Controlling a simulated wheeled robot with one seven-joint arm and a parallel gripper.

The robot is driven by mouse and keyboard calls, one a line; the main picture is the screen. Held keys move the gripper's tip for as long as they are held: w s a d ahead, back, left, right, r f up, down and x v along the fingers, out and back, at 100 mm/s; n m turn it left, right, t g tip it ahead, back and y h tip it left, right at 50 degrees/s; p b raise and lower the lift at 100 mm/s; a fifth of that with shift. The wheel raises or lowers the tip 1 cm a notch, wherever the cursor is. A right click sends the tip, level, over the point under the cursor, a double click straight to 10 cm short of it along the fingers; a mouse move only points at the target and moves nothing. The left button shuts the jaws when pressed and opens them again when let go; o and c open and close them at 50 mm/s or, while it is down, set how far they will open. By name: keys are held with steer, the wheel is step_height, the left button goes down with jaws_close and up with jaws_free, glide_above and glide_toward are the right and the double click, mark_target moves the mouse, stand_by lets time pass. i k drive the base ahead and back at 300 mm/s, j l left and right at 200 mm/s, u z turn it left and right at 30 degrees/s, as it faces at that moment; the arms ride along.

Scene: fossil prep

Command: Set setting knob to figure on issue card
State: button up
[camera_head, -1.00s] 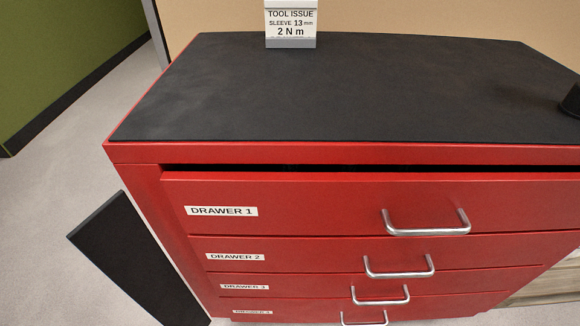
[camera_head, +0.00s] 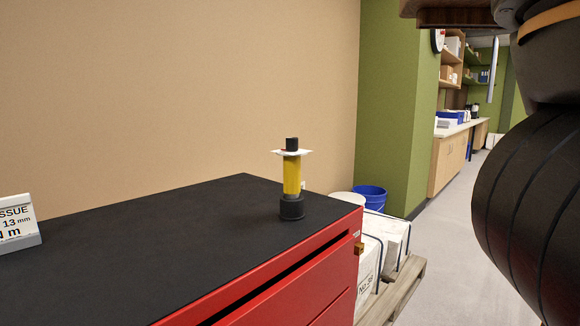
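The issue card (camera_head: 18,223) stands at the left edge of the view on the black top of the red drawer cabinet. It is cut off, showing "ISSUE", "13 mm" and part of the "N m" line. A yellow tool (camera_head: 291,176) stands upright near the cabinet's right end. It has a black base, a white plate near its top and a black knob (camera_head: 292,144) above the plate. Any markings on it are too small to read. My gripper is not in view.
The cabinet top (camera_head: 170,240) is otherwise clear. To its right are white blocks (camera_head: 388,235) on a wooden pallet (camera_head: 408,285) and a blue bucket (camera_head: 370,196). Open floor (camera_head: 450,220) runs back to a counter. My dark arm parts fill the right edge.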

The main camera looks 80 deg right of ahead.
mark_target(292, 143)
steer(key=z, duration=1.2)
